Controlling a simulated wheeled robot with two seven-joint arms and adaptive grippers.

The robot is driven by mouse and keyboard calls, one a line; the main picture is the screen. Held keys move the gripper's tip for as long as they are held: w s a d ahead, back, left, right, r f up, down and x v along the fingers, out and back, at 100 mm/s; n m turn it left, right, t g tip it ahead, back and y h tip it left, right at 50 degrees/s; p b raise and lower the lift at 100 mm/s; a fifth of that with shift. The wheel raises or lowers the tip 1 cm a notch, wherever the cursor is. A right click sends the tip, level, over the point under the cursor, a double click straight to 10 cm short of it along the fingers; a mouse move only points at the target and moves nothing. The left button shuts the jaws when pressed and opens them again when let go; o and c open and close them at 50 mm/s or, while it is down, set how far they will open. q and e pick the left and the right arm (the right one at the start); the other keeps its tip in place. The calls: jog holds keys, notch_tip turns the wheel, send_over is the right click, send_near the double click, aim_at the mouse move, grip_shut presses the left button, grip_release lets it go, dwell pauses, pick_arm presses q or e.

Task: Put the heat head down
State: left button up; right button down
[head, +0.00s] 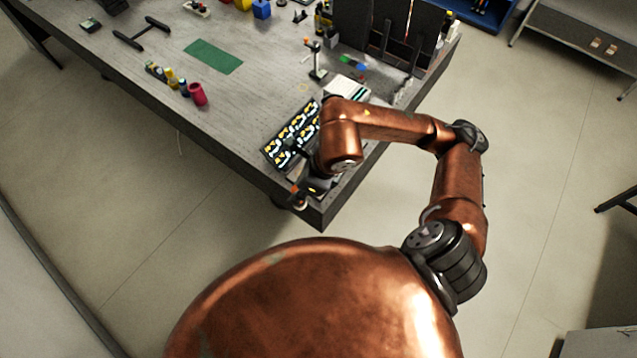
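My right arm reaches in from the right over the bench's near corner. Its dark gripper (306,180) points down there, largely hidden by my copper wrist. I cannot tell whether its fingers are open or shut. A small dark piece with orange and white parts (299,201) shows at the fingertips by the bench's front edge. It may be the heat head, but it is too small and covered to be sure, and I cannot tell whether it is held. My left gripper is not in view.
The grey bench (130,80) has a black tray of yellow-and-white parts (292,134) beside my wrist. A red cup (197,94), small bottles (171,79), a green mat (213,56) and a small upright stand (316,62) lie farther back. Bare bench top lies left of the tray.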

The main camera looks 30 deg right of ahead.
jog(key=shift+s+a+r+m, duration=0.15)
jog(key=shift+r+m, duration=0.2)
jog(key=shift+m, duration=0.35)
jog(key=shift+d+h, duration=0.2)
jog(key=shift+h, duration=0.1)
jog(key=w+d+f+p, duration=0.1)
jog(key=w+d+f, duration=0.1)
jog(key=d+f, duration=0.1)
jog(key=w+d+f+p, duration=0.1)
jog(key=w+d+f, duration=0.2)
jog(key=d+f, duration=0.1)
jog(key=w+d+f+p, duration=0.2)
jog(key=w+d+f, duration=0.1)
jog(key=d+f, duration=0.1)
jog(key=shift+w+f, duration=0.1)
jog(key=shift+f, duration=0.85)
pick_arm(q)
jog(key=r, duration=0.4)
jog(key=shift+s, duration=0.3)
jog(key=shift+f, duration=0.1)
pick_arm(e)
jog(key=shift+w+f, duration=0.1)
